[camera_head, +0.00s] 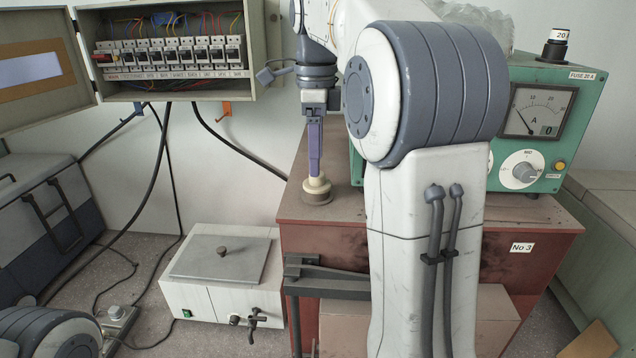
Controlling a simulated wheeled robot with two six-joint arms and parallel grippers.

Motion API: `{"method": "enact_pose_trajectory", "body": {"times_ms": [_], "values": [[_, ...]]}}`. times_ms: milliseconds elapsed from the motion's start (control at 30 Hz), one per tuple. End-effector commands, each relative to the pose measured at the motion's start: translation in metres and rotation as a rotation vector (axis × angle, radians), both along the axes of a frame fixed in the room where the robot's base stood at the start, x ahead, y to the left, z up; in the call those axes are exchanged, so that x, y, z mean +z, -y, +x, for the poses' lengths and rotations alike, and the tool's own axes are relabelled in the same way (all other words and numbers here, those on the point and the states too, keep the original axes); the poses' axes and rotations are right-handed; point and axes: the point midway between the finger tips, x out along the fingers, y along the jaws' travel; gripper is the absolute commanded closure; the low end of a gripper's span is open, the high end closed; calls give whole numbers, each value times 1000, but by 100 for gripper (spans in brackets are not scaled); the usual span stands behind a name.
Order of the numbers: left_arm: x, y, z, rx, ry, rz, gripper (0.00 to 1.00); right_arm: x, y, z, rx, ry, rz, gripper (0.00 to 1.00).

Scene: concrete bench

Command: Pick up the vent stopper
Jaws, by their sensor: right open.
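The vent stopper (317,187) looks like a small cream knob on a darker round base, standing upright on top of the red-brown cabinet (460,215). My right gripper (315,172) points straight down with its purple fingers directly over the stopper, their tips at its top. The fingers are open, but they overlap in this view, and I cannot tell whether they touch the stopper. My right arm hides the middle of the cabinet top. My left gripper is not in view.
A green ammeter box (550,110) stands behind my right arm on the right. An open fuse box (175,20) with wires hangs on the wall at left. A white box (190,295) with a grey lid stands on the floor. A dark bracket (325,275) juts from the cabinet front.

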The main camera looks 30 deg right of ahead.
Motion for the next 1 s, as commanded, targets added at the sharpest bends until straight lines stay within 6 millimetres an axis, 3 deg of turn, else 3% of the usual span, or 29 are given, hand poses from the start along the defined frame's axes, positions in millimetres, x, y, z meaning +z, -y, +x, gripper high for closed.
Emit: {"method": "enact_pose_trajectory", "body": {"times_ms": [200,500,533,567,700,733,1000], "values": [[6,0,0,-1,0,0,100,-26,2,-1,1,-3,1,27],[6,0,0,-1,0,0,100,-32,2,-1,1,0,0,27],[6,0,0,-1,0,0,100,-32,2,-1,1,0,0,31],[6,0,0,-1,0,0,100,-32,2,-1,1,0,0,43],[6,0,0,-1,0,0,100,-32,3,-1,1,0,0,96],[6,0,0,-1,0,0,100,-32,3,-1,1,0,0,100],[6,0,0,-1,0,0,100,-31,3,-1,1,1,-1,100]]}}
